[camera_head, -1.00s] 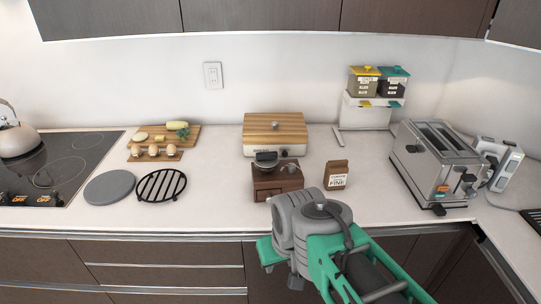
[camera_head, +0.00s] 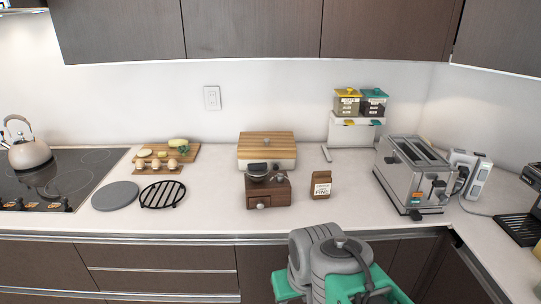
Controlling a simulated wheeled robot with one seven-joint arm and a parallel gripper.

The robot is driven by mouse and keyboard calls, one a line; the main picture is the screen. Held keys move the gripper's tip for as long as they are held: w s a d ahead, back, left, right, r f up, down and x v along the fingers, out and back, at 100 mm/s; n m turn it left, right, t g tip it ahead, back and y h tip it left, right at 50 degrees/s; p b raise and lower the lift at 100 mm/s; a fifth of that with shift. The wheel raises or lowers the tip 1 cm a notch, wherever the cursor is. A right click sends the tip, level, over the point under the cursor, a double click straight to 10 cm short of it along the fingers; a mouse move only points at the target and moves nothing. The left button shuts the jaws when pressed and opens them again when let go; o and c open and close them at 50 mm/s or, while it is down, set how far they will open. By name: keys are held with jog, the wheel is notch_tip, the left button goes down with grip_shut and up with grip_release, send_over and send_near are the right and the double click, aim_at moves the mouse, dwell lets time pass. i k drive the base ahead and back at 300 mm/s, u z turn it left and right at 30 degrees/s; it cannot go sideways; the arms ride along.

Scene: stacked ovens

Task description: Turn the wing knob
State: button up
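No knob can be clearly made out as a wing knob. Small knobs show on the front of the cooktop (camera_head: 45,205), at its lower left edge. A dark knob (camera_head: 437,190) sits on the end of the steel toaster (camera_head: 405,172) at right. A small round knob (camera_head: 261,206) is on the drawer of the wooden coffee grinder (camera_head: 282,190). My grey and green arm is at the bottom centre, in front of the counter and right of the grinder. My gripper's fingertips do not show.
A wood-topped box (camera_head: 267,148) stands behind the grinder, with a brown packet (camera_head: 321,185) to its right. A grey round plate (camera_head: 115,196) and a black trivet (camera_head: 162,195) lie at left. The counter (camera_head: 350,205) is bare near the packet.

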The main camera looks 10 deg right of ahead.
aim_at(255, 170)
jog(key=i, duration=1.05)
jog(key=u, duration=0.35)
